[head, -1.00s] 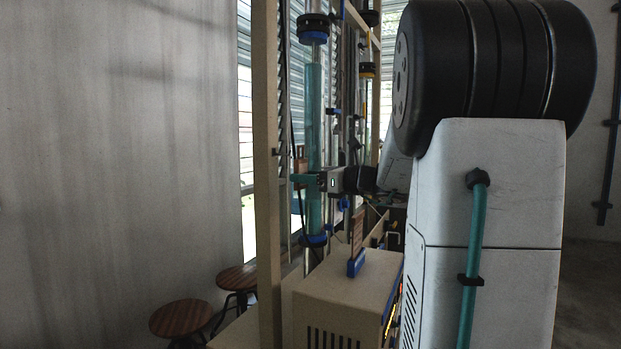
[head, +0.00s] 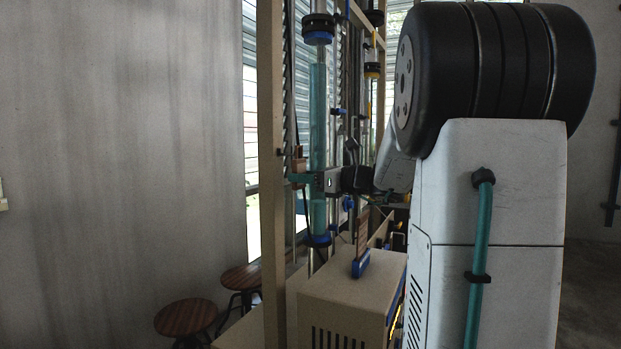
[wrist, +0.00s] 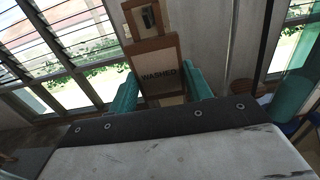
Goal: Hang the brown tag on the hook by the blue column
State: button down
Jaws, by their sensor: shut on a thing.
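The brown tag is upright in my gripper; in the wrist view the tag (wrist: 158,72) shows a brown frame, the word WASHED and a narrower top with an opening. My gripper (wrist: 160,90) is shut on it, with teal fingers on both sides. In the head view the gripper (head: 301,178) and the tag (head: 299,165) are small, left of the blue-teal column (head: 317,110), which overlaps the gripper in the picture. A teal cylinder (wrist: 292,95), perhaps this column, is at the right of the wrist view. I cannot clearly make out the hook.
A tan post (head: 271,200) stands just left of the gripper. Below are a beige box (head: 345,295) and a brown board in a blue holder (head: 361,262). Two round stools (head: 185,317) stand at lower left. Louvred windows (wrist: 70,45) are behind.

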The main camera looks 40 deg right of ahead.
jog(key=shift+x, duration=1.8)
jog(key=shift+f, duration=0.25)
jog(key=shift+f, duration=0.35)
jog(key=c, duration=0.6)
grip_release()
jog(key=shift+o, duration=0.2)
jog(key=shift+s, duration=0.1)
jog(key=v, duration=0.7)
